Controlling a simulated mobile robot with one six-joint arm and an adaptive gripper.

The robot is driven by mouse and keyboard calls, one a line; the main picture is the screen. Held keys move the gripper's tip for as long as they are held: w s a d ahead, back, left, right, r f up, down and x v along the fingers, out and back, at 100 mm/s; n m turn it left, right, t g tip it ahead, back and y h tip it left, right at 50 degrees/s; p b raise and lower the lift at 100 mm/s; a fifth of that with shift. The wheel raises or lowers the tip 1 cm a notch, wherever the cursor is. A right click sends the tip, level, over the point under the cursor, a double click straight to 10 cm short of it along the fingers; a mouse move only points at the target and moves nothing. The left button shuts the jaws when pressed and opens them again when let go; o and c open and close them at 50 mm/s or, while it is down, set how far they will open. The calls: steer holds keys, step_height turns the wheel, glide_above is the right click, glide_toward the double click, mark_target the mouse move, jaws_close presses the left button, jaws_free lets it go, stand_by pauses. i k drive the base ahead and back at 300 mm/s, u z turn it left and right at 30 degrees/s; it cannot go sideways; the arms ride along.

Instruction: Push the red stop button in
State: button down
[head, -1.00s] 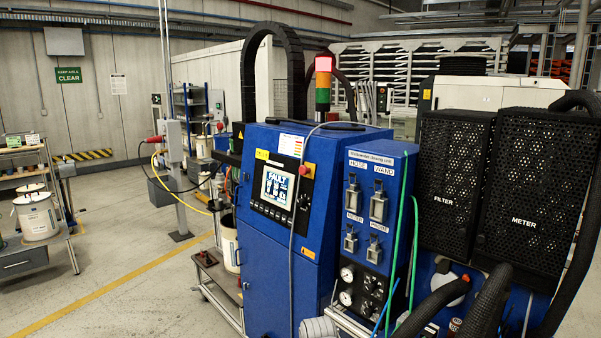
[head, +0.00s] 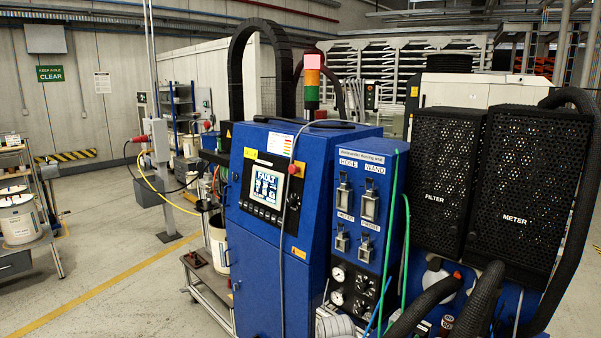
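The red stop button (head: 293,169) sits on a small yellow plate at the upper right of the control panel, on the front of the blue machine cabinet (head: 262,262). It is small here, and I cannot tell whether it is in or out. The screen (head: 266,188) beside it, on the left, reads FAULT. A row of dark keys (head: 262,212) lies under the screen. My gripper is not in view.
A blue panel with HOSE and WAND holders (head: 357,200) stands right of the cabinet. Black perforated FILTER and METER housings (head: 520,190) and thick black hoses (head: 580,200) fill the right. A cart (head: 208,280) stands at the cabinet's left. Open floor (head: 110,275) lies further left.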

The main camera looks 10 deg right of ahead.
mark_target(293, 169)
steer(key=z, duration=1.1)
steer(key=k, duration=0.75)
steer(key=u, duration=0.6)
steer(key=i, duration=1)
